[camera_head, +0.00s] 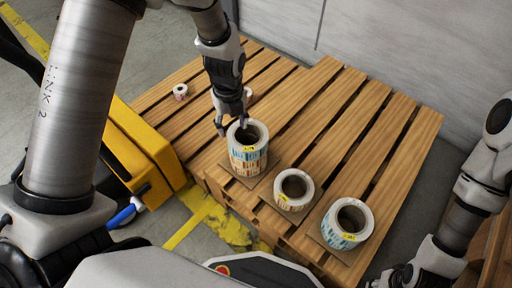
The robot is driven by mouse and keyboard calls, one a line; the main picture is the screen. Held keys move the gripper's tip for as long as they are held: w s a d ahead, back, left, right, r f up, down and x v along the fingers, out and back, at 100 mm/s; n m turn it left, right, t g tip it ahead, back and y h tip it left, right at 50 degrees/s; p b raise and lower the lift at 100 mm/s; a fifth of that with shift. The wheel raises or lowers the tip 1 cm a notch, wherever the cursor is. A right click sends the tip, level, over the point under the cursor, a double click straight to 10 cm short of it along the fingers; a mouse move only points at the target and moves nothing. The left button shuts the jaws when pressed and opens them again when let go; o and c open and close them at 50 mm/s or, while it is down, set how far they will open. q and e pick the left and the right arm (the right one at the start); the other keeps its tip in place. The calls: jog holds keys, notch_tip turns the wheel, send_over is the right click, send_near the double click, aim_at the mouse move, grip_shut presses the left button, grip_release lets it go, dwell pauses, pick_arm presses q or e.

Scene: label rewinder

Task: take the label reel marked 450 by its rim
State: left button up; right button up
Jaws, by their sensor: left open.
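Three white label reels with yellow tags stand on the wooden pallet (334,112). The left reel (248,160) is the tallest, with blue and orange printing on its side. The middle reel (293,203) is shorter, and the right reel (338,239) has blue-green printing. The tag numbers are too small to read, so I cannot tell which is 450. My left gripper (232,127) is open, pointing down at the far-left rim of the left reel. One finger shows outside the rim, the other near the core hole; contact is unclear. My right gripper (390,278) is partly visible at bottom right.
Thin brown sheets lie under the reels. Two small rolls, one (180,92) at the left and one (248,93) behind my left gripper, sit farther back. A yellow machine (143,158) stands against the pallet's left side. A grey wall (400,45) rises behind. The pallet's right-hand slats are clear.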

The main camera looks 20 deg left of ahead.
aim_at(232, 141)
pick_arm(q)
jog(key=shift+f, duration=0.25)
jog(key=f+b, duration=0.2)
jog(key=f, duration=0.1)
jog(key=f+b, duration=0.2)
jog(key=f, duration=0.2)
jog(key=shift+s+a+f, duration=0.15)
jog(key=shift+s, duration=0.05)
jog(key=shift+c, duration=1.1)
grip_shut()
